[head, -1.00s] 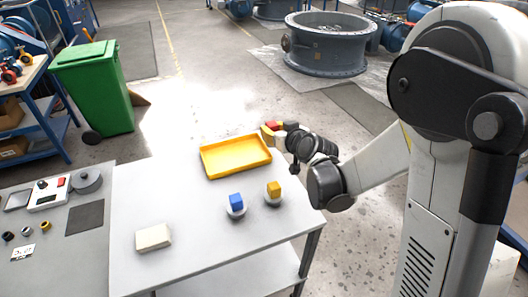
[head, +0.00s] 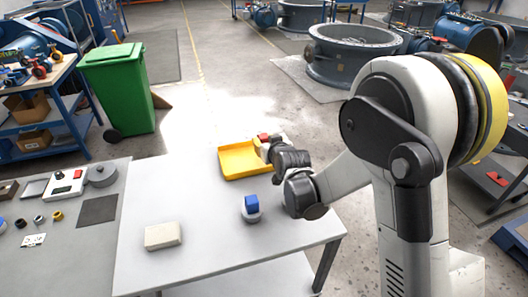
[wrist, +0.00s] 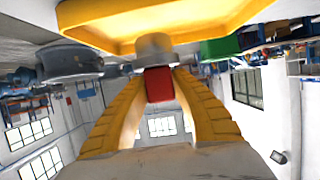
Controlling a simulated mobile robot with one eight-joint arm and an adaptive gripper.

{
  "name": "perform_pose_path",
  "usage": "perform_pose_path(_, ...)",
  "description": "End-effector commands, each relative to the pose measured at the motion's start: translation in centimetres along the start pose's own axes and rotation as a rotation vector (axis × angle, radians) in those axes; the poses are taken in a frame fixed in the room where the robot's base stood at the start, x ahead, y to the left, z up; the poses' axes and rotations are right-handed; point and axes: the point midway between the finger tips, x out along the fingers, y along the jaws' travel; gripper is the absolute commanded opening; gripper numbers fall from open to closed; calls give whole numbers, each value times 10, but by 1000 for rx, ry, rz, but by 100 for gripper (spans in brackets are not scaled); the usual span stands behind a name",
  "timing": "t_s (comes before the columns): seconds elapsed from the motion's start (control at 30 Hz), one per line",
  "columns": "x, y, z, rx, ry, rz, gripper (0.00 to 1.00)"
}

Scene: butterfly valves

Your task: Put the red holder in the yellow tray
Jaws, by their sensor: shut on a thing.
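The red holder is a red block (wrist: 158,85) on a round grey base (wrist: 155,46). My gripper (wrist: 160,92) is shut on the red block between its yellow fingers. In the head view, the red block (head: 263,137) shows at the end of my gripper (head: 267,146), at the right part of the yellow tray (head: 232,171). In the wrist view the tray (wrist: 170,45) lies close beyond the grey base. I cannot tell whether the base touches the tray. My gripper hides the tray's right part in the head view.
A blue block (head: 251,201) on a round grey base stands on the grey table (head: 200,200), in front of the tray. A pale block (head: 163,236) lies at the front left. The table between them is clear. A green bin (head: 116,90) stands behind on the floor.

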Motion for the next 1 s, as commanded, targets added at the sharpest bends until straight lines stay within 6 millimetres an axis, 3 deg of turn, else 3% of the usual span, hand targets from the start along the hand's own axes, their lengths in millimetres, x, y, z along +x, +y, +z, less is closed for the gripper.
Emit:
perform_pose_path(0.23,13,0,32,1,2,0,0)
perform_pose_path(0.63,14,1,35,1,2,0,0)
perform_pose_path(0.67,14,0,35,1,0,0,37)
perform_pose_path(0.7,14,0,35,1,0,0,46)
perform_pose_path(1.0,14,0,34,0,0,0,46)
